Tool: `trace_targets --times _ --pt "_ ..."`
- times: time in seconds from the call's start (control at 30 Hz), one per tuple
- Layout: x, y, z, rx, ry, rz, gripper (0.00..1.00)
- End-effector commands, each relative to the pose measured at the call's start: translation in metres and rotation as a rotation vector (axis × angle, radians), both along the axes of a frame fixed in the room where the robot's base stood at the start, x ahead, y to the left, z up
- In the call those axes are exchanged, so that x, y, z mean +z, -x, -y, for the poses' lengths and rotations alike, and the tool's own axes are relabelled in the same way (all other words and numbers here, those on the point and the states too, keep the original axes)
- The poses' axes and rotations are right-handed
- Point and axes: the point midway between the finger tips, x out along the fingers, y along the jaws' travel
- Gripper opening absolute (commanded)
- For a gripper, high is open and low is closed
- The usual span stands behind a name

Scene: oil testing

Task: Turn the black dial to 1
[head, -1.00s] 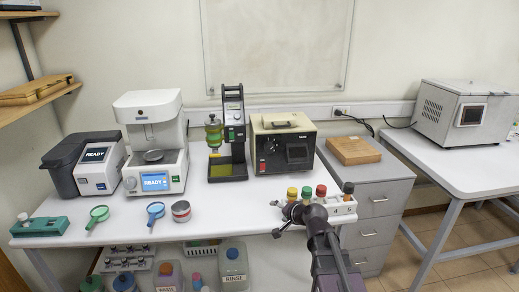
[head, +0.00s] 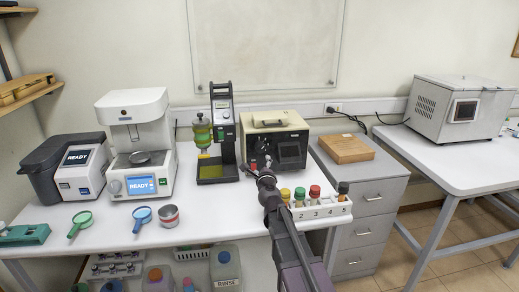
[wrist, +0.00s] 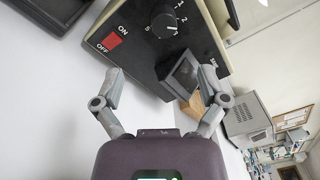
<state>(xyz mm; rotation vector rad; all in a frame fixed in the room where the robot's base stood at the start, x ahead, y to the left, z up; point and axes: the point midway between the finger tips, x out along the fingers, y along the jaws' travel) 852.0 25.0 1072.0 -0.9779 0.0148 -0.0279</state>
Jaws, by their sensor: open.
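The black dial (wrist: 164,26) is on the dark front panel of a beige instrument (head: 275,121), near the top of the wrist view. Printed numbers surround it; 1, 2 and 5 are readable. A white mark on the dial lies near the 2 side; its exact setting is hard to tell. My gripper (wrist: 160,78) is open and empty, its fingers spread wide and the dial beyond them, apart from both. In the head view my gripper (head: 258,166) is in front of the panel's left part and partly hides it.
A red ON/OFF switch (wrist: 112,40) sits left of the dial in the wrist view, and a dark square window (wrist: 184,75) lies between my fingers. In the head view a numbered rack (head: 322,209) of colour-capped bottles stands right of my arm, and a green-glass stand (head: 216,172) stands left of the instrument.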

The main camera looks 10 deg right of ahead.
Motion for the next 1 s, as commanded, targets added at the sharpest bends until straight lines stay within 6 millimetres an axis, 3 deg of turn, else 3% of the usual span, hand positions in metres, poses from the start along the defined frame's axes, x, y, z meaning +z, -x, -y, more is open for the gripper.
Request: trace_targets --times 0.47,0.67,1.0 --pt "0.0 -0.01 0.021 -0.022 0.003 0.0 0.93" --pt "0.0 -0.031 0.023 -0.022 0.003 0.001 0.93" --pt "0.0 -0.083 0.027 -0.022 0.003 0.001 0.93"
